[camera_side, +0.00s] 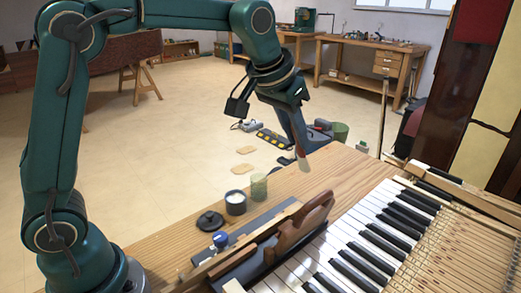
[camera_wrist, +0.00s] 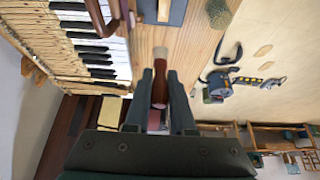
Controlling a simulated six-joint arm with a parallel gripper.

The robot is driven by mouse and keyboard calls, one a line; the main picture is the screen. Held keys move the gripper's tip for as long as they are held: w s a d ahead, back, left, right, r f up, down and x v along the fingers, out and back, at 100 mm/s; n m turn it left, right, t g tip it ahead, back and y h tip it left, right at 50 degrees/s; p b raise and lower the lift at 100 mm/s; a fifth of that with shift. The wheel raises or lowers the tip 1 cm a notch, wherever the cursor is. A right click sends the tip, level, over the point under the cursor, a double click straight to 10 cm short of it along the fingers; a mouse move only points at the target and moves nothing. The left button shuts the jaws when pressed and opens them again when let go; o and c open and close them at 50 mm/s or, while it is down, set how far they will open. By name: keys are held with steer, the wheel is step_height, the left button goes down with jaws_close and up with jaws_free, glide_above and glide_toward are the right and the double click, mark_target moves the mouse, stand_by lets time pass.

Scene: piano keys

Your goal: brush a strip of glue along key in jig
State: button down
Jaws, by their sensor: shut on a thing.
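My gripper (camera_side: 298,143) is shut on a brush, holding it above the bench clear of the jig. In the wrist view the brush's reddish handle (camera_wrist: 159,90) sits between the fingers, and its pale bristles (camera_wrist: 160,54) point toward the top. In the side view the bristle tip (camera_side: 303,164) points down. The jig (camera_side: 268,262) lies at the front of the bench, with a brown wooden clamp (camera_side: 308,224) on it and a pale wooden strip (camera_side: 255,236) along it. I cannot tell whether that strip is the key. A dark pot (camera_side: 235,203) with pale contents stands behind the jig.
A greenish glass (camera_side: 259,187) stands next to the pot, and a dark round lid (camera_side: 210,221) lies to its left. Piano keys (camera_side: 375,225) fill the right side. The wooden bench top (camera_side: 338,176) is bare beneath the brush.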

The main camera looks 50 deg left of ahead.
step_height(320, 180, down, 7)
stand_by(0.8)
steer(key=shift+f, duration=1.05)
stand_by(0.5)
steer(key=shift+s, duration=0.1)
steer(key=shift+s, duration=7.05)
steer(key=shift+w, duration=7.15)
steer(key=shift+r, duration=0.15)
